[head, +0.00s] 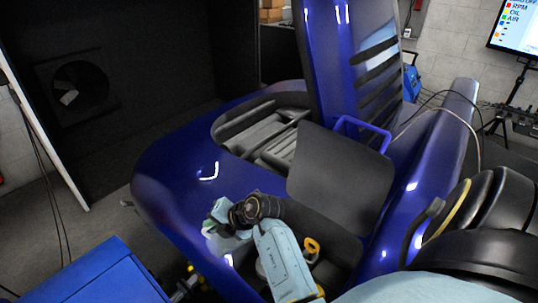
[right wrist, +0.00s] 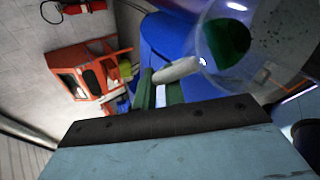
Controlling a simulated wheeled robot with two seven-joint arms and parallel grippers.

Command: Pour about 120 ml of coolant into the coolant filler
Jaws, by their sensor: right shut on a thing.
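A clear jug with green coolant in it (right wrist: 228,42) shows at the upper right of the right wrist view. My right gripper (right wrist: 160,88) is shut on its pale handle. In the head view my right gripper (head: 228,212) is over the front of the blue vehicle body (head: 175,185), left of the front opening. The jug shows there only as a small pale, greenish shape (head: 211,229) at the fingertips. I cannot make out the coolant filler; my right arm covers part of the opening. My left gripper is not in view.
A blue cabinet (head: 105,275) is at the lower left. Dark tyres (head: 485,235) are at the right. A screen (head: 515,25) is at the upper right.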

